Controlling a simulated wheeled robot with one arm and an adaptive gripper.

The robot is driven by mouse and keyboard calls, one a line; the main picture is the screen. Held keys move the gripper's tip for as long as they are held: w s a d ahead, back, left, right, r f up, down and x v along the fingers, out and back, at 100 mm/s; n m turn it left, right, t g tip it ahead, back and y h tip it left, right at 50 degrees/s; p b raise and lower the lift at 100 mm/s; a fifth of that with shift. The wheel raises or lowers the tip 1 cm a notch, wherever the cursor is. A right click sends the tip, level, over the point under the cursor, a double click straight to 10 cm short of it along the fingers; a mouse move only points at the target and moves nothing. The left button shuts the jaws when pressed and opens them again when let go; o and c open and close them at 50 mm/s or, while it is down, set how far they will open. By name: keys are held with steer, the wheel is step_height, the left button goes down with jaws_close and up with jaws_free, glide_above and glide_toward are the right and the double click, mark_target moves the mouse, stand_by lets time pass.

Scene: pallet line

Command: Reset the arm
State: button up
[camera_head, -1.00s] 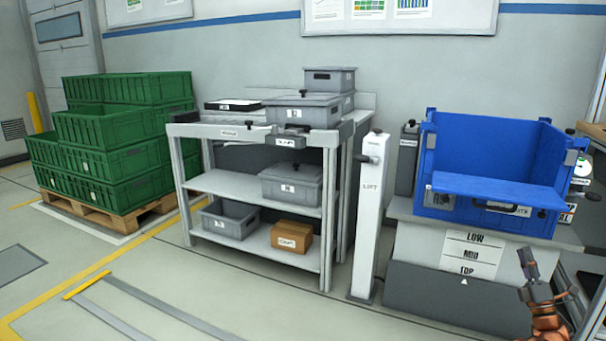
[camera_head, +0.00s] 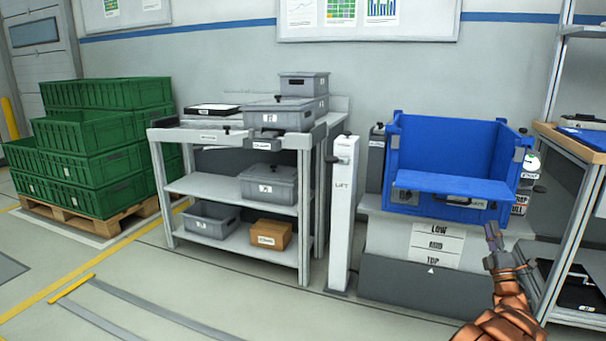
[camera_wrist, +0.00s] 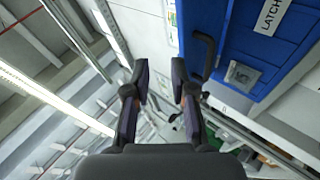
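My gripper (camera_head: 493,240) is at the lower right of the head view, on my orange arm, in front of the lift stand and below the right part of the blue crate. In the wrist view my gripper (camera_wrist: 160,90) shows its two fingers apart with nothing between them. The blue crate (camera_head: 440,150) stands on the lift with its front flap folded down. Its side, a dark handle and a label reading LATCH (camera_wrist: 272,15) show in the wrist view, to the right of the fingers and apart from them.
A grey bench (camera_head: 180,133) with grey bins stands in the middle. A white post marked LIFT (camera_head: 343,215) stands beside the lift. Green crates (camera_head: 90,150) are stacked on a pallet at left. A shelf rack (camera_head: 575,150) is close on the right. The floor at front left is clear.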

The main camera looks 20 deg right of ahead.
mark_target(471, 194)
steer(key=w+a+r+m+g+h+p, duration=0.1)
steer(key=w+a+r+m+g+p, duration=0.2)
steer(key=w+a+r+m+p, duration=0.35)
steer(key=w+a+r+m+g+p, duration=0.3)
steer(key=w+r+m, duration=0.1)
steer(key=w+r, duration=0.55)
steer(key=w+a+r+m+g+y+p, duration=0.1)
steer(key=a+r+g+y+p, duration=0.3)
steer(key=a, duration=0.9)
steer(key=a+r+m+g+y+p, duration=0.15)
steer(key=a+r+p, duration=0.4)
steer(key=a, duration=0.75)
steer(key=s+a+r+g+y+p, duration=0.2)
steer(key=s+a+g+p, duration=0.15)
steer(key=s+a, duration=0.55)
steer(key=s+a+r+g+y+p, duration=0.25)
steer(key=s+a+p, duration=0.25)
steer(key=s+a, duration=0.45)
steer(key=s+a+r+m+g+p, duration=0.1)
steer(key=s+a+g+p, duration=0.2)
steer(key=s, duration=0.9)
steer(key=s+a+r+g+p, duration=0.2)
steer(key=s+a+g+p, duration=0.1)
steer(key=s, duration=0.9)
steer(key=s+a+r+m+g+p, duration=0.1)
steer(key=s+a+r+g+p, duration=0.1)
steer(key=s, duration=1)
steer(key=shift+a+m+g+p, duration=0.35)
steer(key=shift+g+p, duration=0.3)
steer(key=shift+p, duration=0.3)
